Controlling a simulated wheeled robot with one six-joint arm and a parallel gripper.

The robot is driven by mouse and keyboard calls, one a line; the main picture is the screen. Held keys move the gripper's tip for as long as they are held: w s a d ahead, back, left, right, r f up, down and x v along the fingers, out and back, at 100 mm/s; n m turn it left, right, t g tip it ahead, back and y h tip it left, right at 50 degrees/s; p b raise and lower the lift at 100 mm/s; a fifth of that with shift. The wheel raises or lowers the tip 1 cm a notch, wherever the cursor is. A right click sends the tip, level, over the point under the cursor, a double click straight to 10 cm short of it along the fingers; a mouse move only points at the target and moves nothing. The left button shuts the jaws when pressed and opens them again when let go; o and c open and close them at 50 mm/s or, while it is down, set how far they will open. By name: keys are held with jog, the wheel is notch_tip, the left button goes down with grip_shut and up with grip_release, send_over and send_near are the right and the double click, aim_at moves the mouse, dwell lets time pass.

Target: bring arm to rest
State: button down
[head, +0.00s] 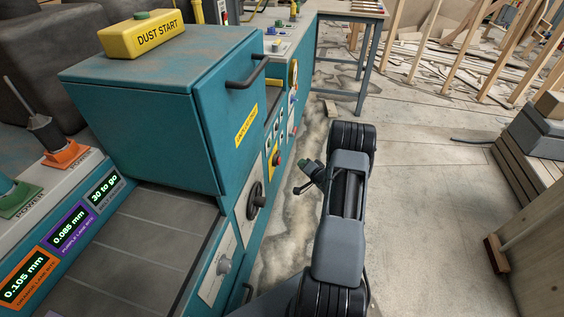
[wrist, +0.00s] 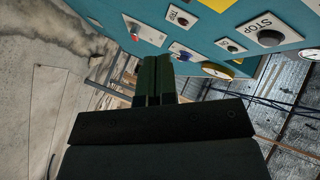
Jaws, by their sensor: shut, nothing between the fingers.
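My arm shows in the head view as a grey and black folded linkage right of the teal machine. My gripper (head: 303,188) sits at its left side, beside the machine's front, with a gap of floor showing between them. In the wrist view the two dark green-tipped fingers of my gripper (wrist: 155,75) lie side by side, shut and empty. The wrist picture is tilted, with the machine's control panel (wrist: 215,30) above and to the right of the fingers. No contact with the panel is visible.
The teal machine (head: 150,110) fills the left, with a black handle (head: 247,75), a handwheel (head: 256,200) and a yellow DUST START box (head: 145,36). A grey crate (head: 543,130) stands on wood at right. Open concrete floor (head: 430,200) lies between. A blue-legged table (head: 350,15) stands behind.

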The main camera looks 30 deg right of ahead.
dwell(0.4)
jog(key=s+d+f+n+g+h, duration=0.2)
jog(key=s+f+g+h, duration=0.1)
jog(key=s+f+g, duration=0.35)
jog(key=s+a+r+n+g+p, duration=0.1)
jog(key=s+r+g+p, duration=0.2)
jog(key=r+g, duration=0.15)
jog(key=s+a+r+n+p, duration=0.2)
jog(key=s+a+r+p, duration=0.2)
jog(key=a+r, duration=0.5)
jog(key=s+a+r+n+y+p, duration=0.1)
jog(key=s+a+r+n+p, duration=0.2)
jog(key=a+r, duration=0.7)
jog(key=s+a+r+n+y+p, duration=0.1)
jog(key=s+a+r+n+p, duration=0.2)
jog(key=r, duration=2.3)
jog(key=s+a+p, duration=0.4)
jog(key=a+p, duration=0.2)
jog(key=a, duration=0.1)
jog(key=shift+a+g, duration=0.15)
jog(key=shift+g, duration=0.25)
jog(key=shift+s+f, duration=0.1)
